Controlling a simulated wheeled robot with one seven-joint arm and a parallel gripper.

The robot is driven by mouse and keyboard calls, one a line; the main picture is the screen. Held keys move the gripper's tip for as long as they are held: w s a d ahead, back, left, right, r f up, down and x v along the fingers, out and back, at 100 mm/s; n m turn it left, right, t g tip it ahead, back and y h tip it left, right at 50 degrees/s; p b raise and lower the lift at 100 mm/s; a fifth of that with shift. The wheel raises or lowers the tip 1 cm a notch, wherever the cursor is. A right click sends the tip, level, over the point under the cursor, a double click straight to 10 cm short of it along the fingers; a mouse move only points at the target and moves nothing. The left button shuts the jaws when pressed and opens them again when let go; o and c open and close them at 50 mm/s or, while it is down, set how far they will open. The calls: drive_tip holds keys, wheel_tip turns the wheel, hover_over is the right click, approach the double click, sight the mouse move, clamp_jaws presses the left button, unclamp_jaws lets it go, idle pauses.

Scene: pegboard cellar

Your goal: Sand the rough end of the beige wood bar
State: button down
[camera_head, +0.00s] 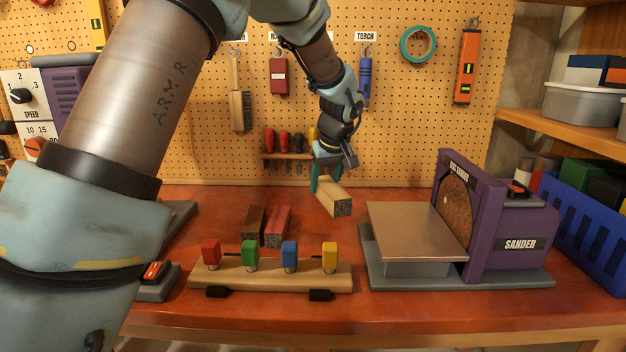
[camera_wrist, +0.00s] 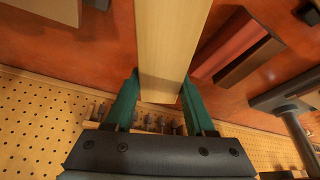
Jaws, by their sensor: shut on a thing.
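The beige wood bar (camera_head: 335,196) is held above the bench, its speckled grey rough end facing the head camera. In the wrist view the bar (camera_wrist: 170,40) lies between the two green fingers. My gripper (camera_head: 326,182) is shut on the bar's far part; it also shows in the wrist view (camera_wrist: 160,95). The purple disc sander (camera_head: 505,236) stands to the right of the bar, with a brown round disc (camera_head: 455,210) and a flat grey table (camera_head: 412,228) at its left. The bar is apart from the disc. I cannot tell whether the disc turns.
A dark brown bar (camera_head: 254,222) and a red bar (camera_head: 277,226) lie on the bench (camera_head: 340,306) left of the held bar. A wooden rack (camera_head: 272,276) with coloured blocks stands in front. A red switch box (camera_head: 155,280) is at left, a blue crate (camera_head: 585,230) at right.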

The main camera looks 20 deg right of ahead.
drive_tip(key=s+d+r+n+g+y+p, duration=0.1)
drive_tip(key=s+d+r+n+y+p, duration=0.15)
drive_tip(key=s+n, duration=0.55)
drive_tip(key=s+d+r+n+g+y+p, duration=0.2)
drive_tip(key=s+d+r+n+p, duration=0.15)
drive_tip(key=s+n, duration=0.4)
drive_tip(key=shift+m, duration=0.85)
drive_tip(key=f+b, duration=0.1)
drive_tip(key=f, duration=0.1)
drive_tip(key=s+f+b, duration=0.1)
drive_tip(key=f, duration=0.1)
drive_tip(key=s+f+b, duration=0.1)
drive_tip(key=f+b, duration=0.1)
drive_tip(key=shift+s+a+f, duration=0.1)
drive_tip(key=shift+a+f, duration=0.15)
drive_tip(key=shift+f, duration=0.1)
drive_tip(key=shift+s+d+f, duration=0.35)
drive_tip(key=shift+d+f, duration=0.15)
drive_tip(key=shift+d, duration=0.15)
drive_tip(key=shift+s+f, duration=0.1)
drive_tip(key=shift+s, duration=0.7)
drive_tip(key=shift+w+d+r+p, duration=0.1)
drive_tip(key=shift+w+r+p, duration=0.1)
drive_tip(key=shift+w+p, duration=0.45)
drive_tip(key=shift+s+a+f, duration=0.15)
drive_tip(key=shift+s+a, duration=0.05)
drive_tip(key=shift+a, duration=0.45)
drive_tip(key=shift+w+p, duration=0.3)
drive_tip(key=shift+w, duration=0.4)
idle(0.4)
